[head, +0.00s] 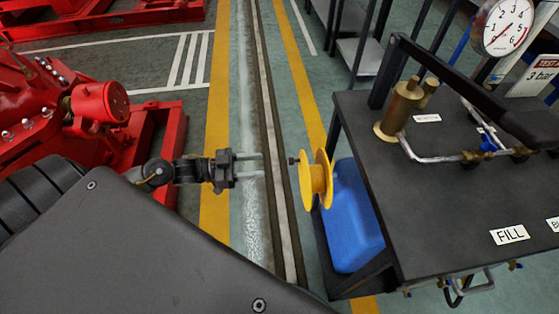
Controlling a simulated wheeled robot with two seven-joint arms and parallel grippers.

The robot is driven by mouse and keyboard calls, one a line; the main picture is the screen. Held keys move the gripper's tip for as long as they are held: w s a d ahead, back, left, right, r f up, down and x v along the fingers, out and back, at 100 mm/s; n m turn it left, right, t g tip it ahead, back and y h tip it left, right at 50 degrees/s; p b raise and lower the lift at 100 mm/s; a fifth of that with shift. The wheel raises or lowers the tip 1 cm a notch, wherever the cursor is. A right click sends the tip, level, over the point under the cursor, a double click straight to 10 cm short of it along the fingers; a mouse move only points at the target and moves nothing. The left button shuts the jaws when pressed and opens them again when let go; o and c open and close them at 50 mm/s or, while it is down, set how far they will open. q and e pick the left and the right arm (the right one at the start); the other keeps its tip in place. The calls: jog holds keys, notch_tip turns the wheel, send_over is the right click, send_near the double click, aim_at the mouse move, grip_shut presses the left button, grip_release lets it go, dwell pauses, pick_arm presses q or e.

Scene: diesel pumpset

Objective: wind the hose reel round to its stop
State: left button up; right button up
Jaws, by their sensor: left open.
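The yellow hose reel (318,181) is mounted at the left side of the dark cart, with its flanges seen at an angle. A small dark crank knob (293,160) sticks out from it to the left. My left gripper (263,165) reaches in from the left with its two fingers spread and pointing right at the knob. The gap between the fingers is empty, and the fingertips look a short way left of the knob. How far apart they are in depth is hard to tell. My right gripper is not in view.
The dark cart top (440,200) carries a brass fitting (402,105), metal piping and a pressure gauge (506,27). A blue tank (352,215) sits under it, close behind the reel. Red machinery (100,102) stands at the left. The floor between is clear.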

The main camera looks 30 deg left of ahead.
pick_arm(q)
jog(key=x, duration=0.8)
jog(key=shift+w+d, duration=0.15)
